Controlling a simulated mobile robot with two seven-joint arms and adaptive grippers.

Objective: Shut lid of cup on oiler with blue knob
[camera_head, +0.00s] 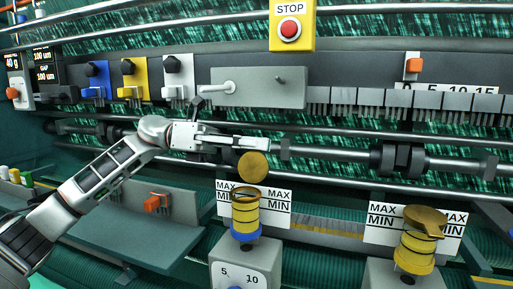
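The oiler with blue at its base (245,218) is a yellow banded cup on a grey box, low in the middle. Its round brass lid (253,167) stands raised above the cup's open rim. My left gripper (266,145) is just above the lid, fingers pointing right. From this side I cannot tell whether its fingers are apart or whether they touch the lid. A second yellow oiler (414,250) stands at the lower right, with a dark knob and its brass lid (425,217) lying over its top. My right gripper is not in view.
White MAX/MIN cards (278,205) stand behind the cups. A horizontal shaft (340,154) and rails run behind my gripper. A yellow STOP box (292,27) and a grey panel (258,87) are above. A green plate (130,228) with an orange switch (156,203) lies left.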

